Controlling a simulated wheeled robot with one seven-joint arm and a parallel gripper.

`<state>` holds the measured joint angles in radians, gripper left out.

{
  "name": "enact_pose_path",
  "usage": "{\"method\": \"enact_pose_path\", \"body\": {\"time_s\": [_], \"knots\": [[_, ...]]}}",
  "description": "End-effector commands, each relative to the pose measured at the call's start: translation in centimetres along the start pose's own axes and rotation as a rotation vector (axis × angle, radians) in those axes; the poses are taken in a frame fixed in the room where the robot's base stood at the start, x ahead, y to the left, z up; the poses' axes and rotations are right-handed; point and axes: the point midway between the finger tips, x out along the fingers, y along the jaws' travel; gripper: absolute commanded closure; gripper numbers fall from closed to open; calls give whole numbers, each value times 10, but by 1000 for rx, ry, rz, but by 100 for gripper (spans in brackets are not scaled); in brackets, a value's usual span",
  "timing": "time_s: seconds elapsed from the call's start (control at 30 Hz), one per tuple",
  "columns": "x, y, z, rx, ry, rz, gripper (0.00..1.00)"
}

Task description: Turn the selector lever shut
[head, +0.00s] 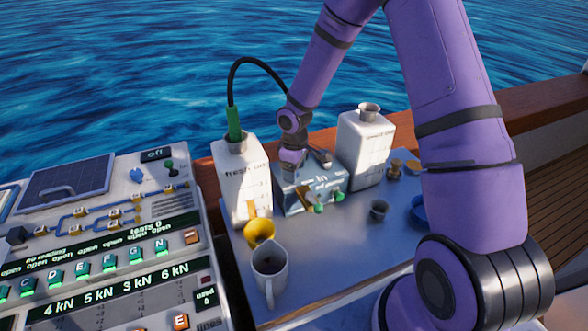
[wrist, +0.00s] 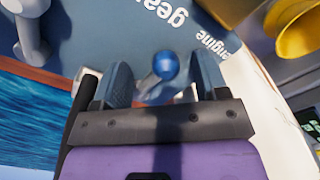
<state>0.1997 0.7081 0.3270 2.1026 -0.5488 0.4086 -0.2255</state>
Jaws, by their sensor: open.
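A lever with a round blue knob (wrist: 166,66) stands on a blue-grey block marked "gear" and "engine" in the wrist view; it appears to be the selector lever. My gripper (wrist: 160,80) is open, with one blue finger on each side of the lever. I cannot tell whether either finger touches it. In the head view the block (head: 328,182) sits between two white containers, with green knobs on its front. My gripper's wrist (head: 292,158) is over its back left part and hides the lever there.
White containers stand left (head: 246,188) and right (head: 366,148) of the block; a black hose enters the left one. A yellow funnel (head: 260,230) and a mug (head: 270,272) stand in front. A control panel (head: 100,250) is at left. The front middle of the bench is clear.

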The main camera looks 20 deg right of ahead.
Motion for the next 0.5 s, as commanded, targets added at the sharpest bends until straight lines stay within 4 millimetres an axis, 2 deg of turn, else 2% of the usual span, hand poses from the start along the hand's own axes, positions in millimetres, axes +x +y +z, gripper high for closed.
{"method": "enact_pose_path", "body": {"time_s": [0.17, 0.5], "knots": [[-11, 1, 0, 1, 0, 1, 33], [-72, 1, 0, 2, 3, 4, 33]]}}
